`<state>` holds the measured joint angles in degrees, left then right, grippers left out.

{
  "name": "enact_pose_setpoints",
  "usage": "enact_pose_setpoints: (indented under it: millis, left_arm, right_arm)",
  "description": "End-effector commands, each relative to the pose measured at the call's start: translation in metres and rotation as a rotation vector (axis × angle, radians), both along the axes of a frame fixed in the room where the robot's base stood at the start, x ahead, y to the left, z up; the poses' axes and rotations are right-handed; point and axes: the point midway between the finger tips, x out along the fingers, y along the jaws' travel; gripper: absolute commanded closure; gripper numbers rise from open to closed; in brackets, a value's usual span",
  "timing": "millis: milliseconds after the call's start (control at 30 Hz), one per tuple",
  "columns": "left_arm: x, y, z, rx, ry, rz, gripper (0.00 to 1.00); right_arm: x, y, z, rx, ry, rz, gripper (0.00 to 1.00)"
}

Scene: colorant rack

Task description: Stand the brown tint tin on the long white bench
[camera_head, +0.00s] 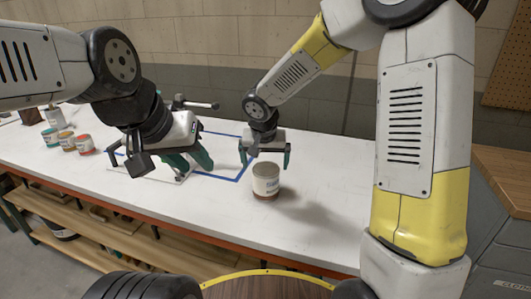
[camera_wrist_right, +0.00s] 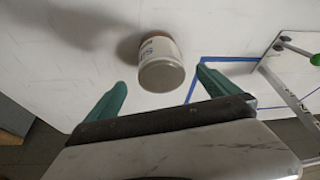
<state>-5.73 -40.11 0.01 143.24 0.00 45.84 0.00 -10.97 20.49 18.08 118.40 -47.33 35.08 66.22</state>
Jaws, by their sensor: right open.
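The brown tint tin (camera_head: 266,180), pale-labelled with a brown band at its base, appears upright on the long white bench (camera_head: 330,190). My right gripper (camera_head: 265,157) is open above and behind it, with nothing in its jaws. In the right wrist view the tin (camera_wrist_right: 161,65) shows its grey lid, beyond and between the spread teal fingers of the right gripper (camera_wrist_right: 160,85), touching neither. My left gripper (camera_head: 195,163) hangs over the bench to the left of the tin. Its teal fingers show a gap and hold nothing visible.
Blue tape (camera_head: 215,177) marks an area behind and left of the tin. A white board with a clamp-like frame (camera_wrist_right: 303,72) lies left of it in the head view. Several tins (camera_head: 84,145) stand at the bench's far left. Bench right of the tin is clear.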

Motion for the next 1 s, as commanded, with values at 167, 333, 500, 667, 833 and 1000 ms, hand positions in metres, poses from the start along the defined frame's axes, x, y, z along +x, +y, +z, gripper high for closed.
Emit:
enact_pose_setpoints:
  millis: [167,333,500,667,833,1000]
  left_arm:
    - [0.0,0.0,0.0,0.0,0.0,0.0,0.64]
    - [0.0,0.0,0.0,0.0,0.0,0.0,0.64]
    - [0.0,0.0,0.0,0.0,0.0,0.0,0.64]
    - [0.0,0.0,0.0,0.0,0.0,0.0,0.64]
    - [0.0,0.0,0.0,0.0,0.0,0.0,0.64]
    - [0.0,0.0,0.0,0.0,0.0,0.0,0.64]
  right_arm:
    - [-0.007,0.0,0.018,-0.001,-0.002,0.0,0.0]
    - [-0.02,-0.023,0.043,-0.013,-0.012,-0.003,0.0]
    - [-0.064,-0.079,0.091,-0.024,-0.03,0.0,0.0]
    - [-0.123,-0.123,0.125,0.01,-0.049,0.018,0.0]
    - [-0.182,-0.146,0.143,0.08,-0.092,0.064,0.0]
    - [-0.218,-0.15,0.149,0.141,-0.141,0.115,0.0]
